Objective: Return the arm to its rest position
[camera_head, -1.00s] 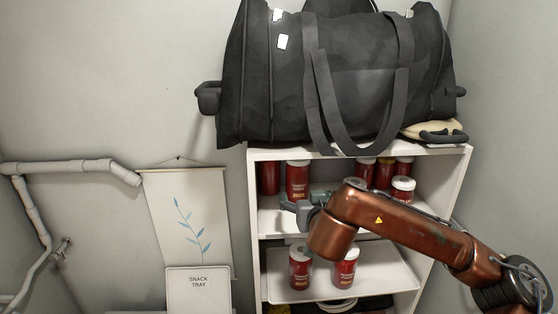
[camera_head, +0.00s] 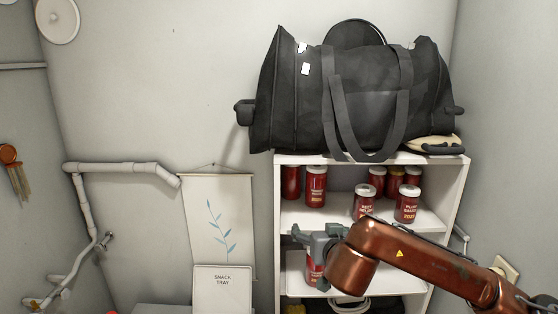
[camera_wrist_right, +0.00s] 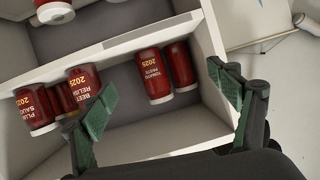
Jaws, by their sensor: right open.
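My right arm comes in from the lower right in the head view. Its gripper (camera_head: 308,236) is open and empty, in front of the white shelf unit (camera_head: 458,200), near the level of the middle board. In the right wrist view the two green-padded fingers of the gripper (camera_wrist_right: 165,82) are spread, with nothing held between them. Beyond them, tomato paste jars (camera_wrist_right: 154,75) stand on a shelf. A beet relish jar (camera_head: 364,203) and a plum sauce jar (camera_head: 407,204) stand on the upper shelf. My left gripper is not in view.
A black duffel bag (camera_head: 365,100) sits on top of the unit. More red jars (camera_head: 316,187) stand on the upper shelf. One jar (camera_head: 314,272) on the lower shelf is partly hidden by my gripper.

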